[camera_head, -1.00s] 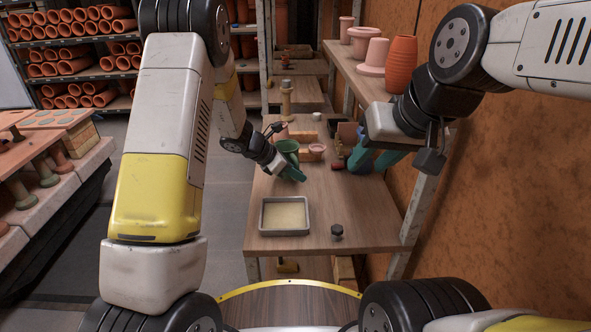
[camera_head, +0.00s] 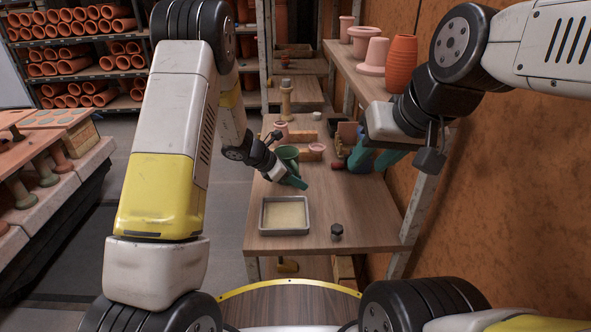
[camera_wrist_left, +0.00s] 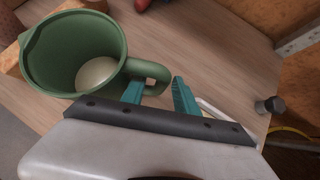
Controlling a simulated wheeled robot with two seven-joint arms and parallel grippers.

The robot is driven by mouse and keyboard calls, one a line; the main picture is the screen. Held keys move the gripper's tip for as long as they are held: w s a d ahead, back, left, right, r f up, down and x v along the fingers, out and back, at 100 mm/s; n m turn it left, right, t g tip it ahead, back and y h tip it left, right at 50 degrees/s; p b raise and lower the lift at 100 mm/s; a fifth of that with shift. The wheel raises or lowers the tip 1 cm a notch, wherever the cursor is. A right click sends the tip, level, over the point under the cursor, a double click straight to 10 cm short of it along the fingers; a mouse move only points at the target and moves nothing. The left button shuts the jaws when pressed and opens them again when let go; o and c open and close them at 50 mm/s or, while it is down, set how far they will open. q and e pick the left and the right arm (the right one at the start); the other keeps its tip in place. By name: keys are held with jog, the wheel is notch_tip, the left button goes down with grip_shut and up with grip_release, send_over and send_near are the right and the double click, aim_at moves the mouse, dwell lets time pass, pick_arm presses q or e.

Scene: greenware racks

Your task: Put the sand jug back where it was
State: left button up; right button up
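The green jug (camera_head: 287,153) stands on the wooden table, beyond the shallow tray. In the left wrist view the jug (camera_wrist_left: 48,62) shows its open mouth, with pale material at the bottom and its handle (camera_wrist_left: 158,72) toward my gripper. My left gripper (camera_wrist_left: 160,90) is at the handle, its teal fingers apart on either side of the handle's outer part, with a visible gap. It also shows beside the jug in the head view (camera_head: 298,181). My right gripper (camera_head: 372,160) is above the table's right side; its fingertips are partly hidden by its wrist.
A grey tray (camera_head: 264,216) of pale sand-coloured material is at the near left of the table. A small dark knob-like object (camera_head: 337,231) stands to its right. Small pink pots (camera_head: 316,149) and brick-like blocks are behind the jug. A pot shelf (camera_head: 345,68) runs along the right wall.

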pick_arm(q)
jog(key=s+a+r+m, duration=0.3)
jog(key=s+a+r, duration=0.15)
jog(key=r, duration=0.45)
jog(key=s+a+r+m, duration=0.3)
jog(key=s+a+r, duration=0.15)
jog(key=r, duration=0.35)
jog(key=s+a+r+m+t+y, duration=0.1)
jog(key=s+a+r+m+y, duration=0.2)
jog(key=s+m, duration=0.5)
jog(key=s+a+r+m+t+y, duration=0.1)
jog(key=s+a+r+m+y, duration=0.2)
jog(key=s, duration=1)
notch_tip(320, 180, up, 4)
jog(key=a+m, duration=0.2)
jog(key=m, duration=0.4)
jog(key=shift+s+t, duration=0.3)
jog(key=shift+s, duration=0.05)
